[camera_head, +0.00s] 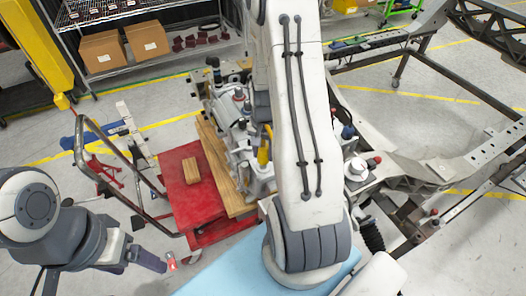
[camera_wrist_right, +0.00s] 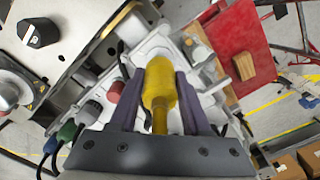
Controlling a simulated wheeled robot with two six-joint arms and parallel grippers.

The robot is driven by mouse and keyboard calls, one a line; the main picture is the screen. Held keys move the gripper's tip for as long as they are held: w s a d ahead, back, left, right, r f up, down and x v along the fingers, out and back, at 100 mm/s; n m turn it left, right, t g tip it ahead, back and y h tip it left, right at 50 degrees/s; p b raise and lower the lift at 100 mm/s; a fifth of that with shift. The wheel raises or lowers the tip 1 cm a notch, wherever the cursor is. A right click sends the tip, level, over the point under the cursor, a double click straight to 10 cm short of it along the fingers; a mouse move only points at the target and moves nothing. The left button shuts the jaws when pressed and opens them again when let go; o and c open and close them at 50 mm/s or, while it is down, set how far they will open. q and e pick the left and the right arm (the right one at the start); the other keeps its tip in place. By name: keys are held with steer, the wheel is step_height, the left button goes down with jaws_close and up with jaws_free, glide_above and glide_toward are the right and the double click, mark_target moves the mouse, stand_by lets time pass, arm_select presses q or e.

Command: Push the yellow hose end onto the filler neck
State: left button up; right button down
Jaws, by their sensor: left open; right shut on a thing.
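The yellow hose end (camera_wrist_right: 160,82) is between the two dark fingers of my right gripper (camera_wrist_right: 160,100) in the right wrist view. The gripper is shut on it. A bit of yellow (camera_head: 263,152) shows beside my right arm in the head view, where that arm hides most of the right gripper. I cannot tell for sure which fitting is the filler neck. My left gripper (camera_head: 160,263) is open and empty at the lower left.
A red cart (camera_head: 192,212) with wooden blocks stands beside the grey machinery. A metal chassis frame (camera_head: 405,165) fills the right side. Shelving with cardboard boxes (camera_head: 103,50) is at the back left. Open floor lies around my left gripper.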

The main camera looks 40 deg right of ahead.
steer(key=shift+f, duration=0.15)
stand_by(0.4)
steer(key=shift+f+b, duration=0.75)
steer(key=shift+f, duration=0.25)
steer(key=shift+f+b, duration=0.4)
steer(key=shift+f, duration=0.15)
steer(key=shift+c, duration=1.4)
jaws_free()
steer(key=shift+r, duration=0.1)
step_height(320, 180, up, 6)
steer(key=p, duration=0.5)
